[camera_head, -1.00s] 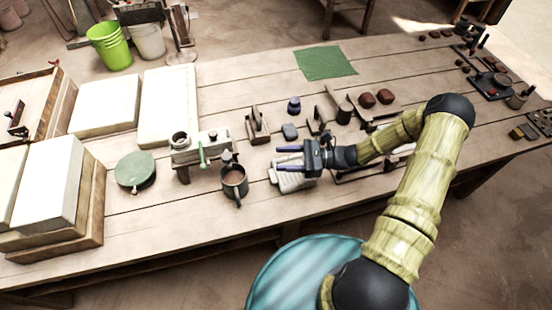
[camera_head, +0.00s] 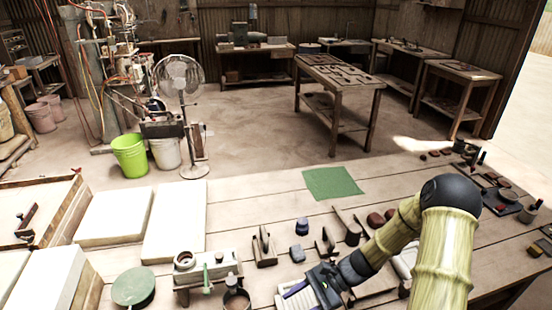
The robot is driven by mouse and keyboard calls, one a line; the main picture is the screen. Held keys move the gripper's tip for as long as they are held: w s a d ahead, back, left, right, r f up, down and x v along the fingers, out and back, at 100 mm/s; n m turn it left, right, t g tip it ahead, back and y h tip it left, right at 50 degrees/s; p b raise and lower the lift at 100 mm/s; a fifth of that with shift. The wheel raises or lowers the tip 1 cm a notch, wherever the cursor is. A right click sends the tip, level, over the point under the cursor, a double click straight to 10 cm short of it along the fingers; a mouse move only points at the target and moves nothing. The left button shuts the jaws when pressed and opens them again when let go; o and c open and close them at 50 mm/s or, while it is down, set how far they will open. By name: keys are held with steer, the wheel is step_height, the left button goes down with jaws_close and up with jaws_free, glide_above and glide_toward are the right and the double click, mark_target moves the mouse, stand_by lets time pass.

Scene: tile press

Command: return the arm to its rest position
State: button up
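My arm reaches in from the lower right over the wooden table (camera_head: 250,197). My gripper (camera_head: 300,296) is low in the picture, above or beside a pale ribbed block (camera_head: 285,303). I cannot tell if the gripper touches the block. My upper arm hides part of the table's right side.
Near my gripper are a mug (camera_head: 237,299), a press-like metal device (camera_head: 208,268), a wooden tool (camera_head: 263,248) and a dark blue jar (camera_head: 302,227). Brown lumps (camera_head: 376,220) lie beside my forearm. A green cloth (camera_head: 331,183) lies at the back. White slabs (camera_head: 115,217) fill the left.

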steer(key=s+d+r+n+t+h, duration=0.2)
steer(key=d+r+n+t+h, duration=0.1)
steer(key=r+n+h, duration=0.3)
steer(key=s+d+r+n+t+h, duration=0.3)
steer(key=d+r+n+h, duration=0.2)
steer(key=r, duration=0.4)
steer(key=shift+s+d+r+n+h+p, duration=0.3)
steer(key=shift+d+n+h, duration=0.15)
steer(key=shift+d, duration=0.3)
